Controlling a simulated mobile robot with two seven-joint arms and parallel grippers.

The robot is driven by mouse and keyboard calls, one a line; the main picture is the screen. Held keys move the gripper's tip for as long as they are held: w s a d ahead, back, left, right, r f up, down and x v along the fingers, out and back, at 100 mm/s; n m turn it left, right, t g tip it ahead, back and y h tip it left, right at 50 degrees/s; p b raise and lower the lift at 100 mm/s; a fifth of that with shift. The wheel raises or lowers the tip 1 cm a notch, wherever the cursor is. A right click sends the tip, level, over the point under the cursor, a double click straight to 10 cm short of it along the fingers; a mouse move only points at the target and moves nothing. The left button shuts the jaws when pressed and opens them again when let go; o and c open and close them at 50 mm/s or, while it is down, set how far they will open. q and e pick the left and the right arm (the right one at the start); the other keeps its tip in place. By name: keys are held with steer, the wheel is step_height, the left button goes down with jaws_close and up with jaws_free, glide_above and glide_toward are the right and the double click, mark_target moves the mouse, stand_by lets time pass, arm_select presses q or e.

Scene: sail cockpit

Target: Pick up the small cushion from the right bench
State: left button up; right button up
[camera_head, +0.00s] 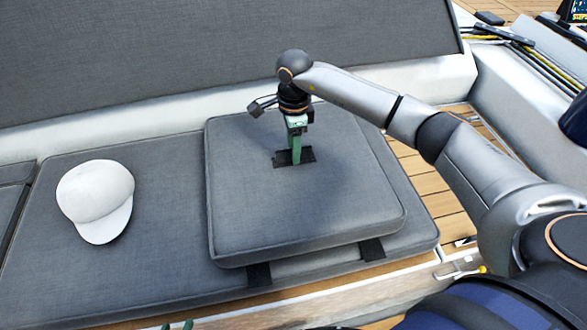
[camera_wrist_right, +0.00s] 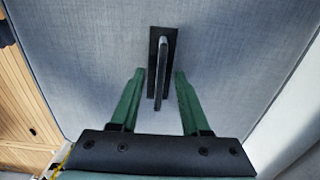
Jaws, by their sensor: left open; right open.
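The small cushion (camera_head: 300,210) is a square grey pad lying flat on the larger grey bench cushion. A black patch with a raised strap handle (camera_wrist_right: 161,60) is on its top; the patch also shows in the head view (camera_head: 308,160). My right gripper (camera_head: 296,160) points down at this handle. In the right wrist view its green fingers (camera_wrist_right: 159,73) are open, one on each side of the handle, with gaps between; I cannot tell its exact height. My left gripper (camera_head: 178,326) shows only as green fingertips at the bottom edge, apart from the cushion.
A white cap (camera_head: 97,200) lies on the larger bench cushion (camera_head: 150,265), left of the small cushion. A grey backrest (camera_head: 220,45) rises behind. Two black straps stick out under the small cushion's front edge. Wooden decking (camera_head: 440,185) and ropes are at the right.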

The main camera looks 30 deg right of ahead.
steer(key=shift+f, duration=0.35)
jaws_close()
steer(key=shift+r, duration=0.15)
stand_by(1.0)
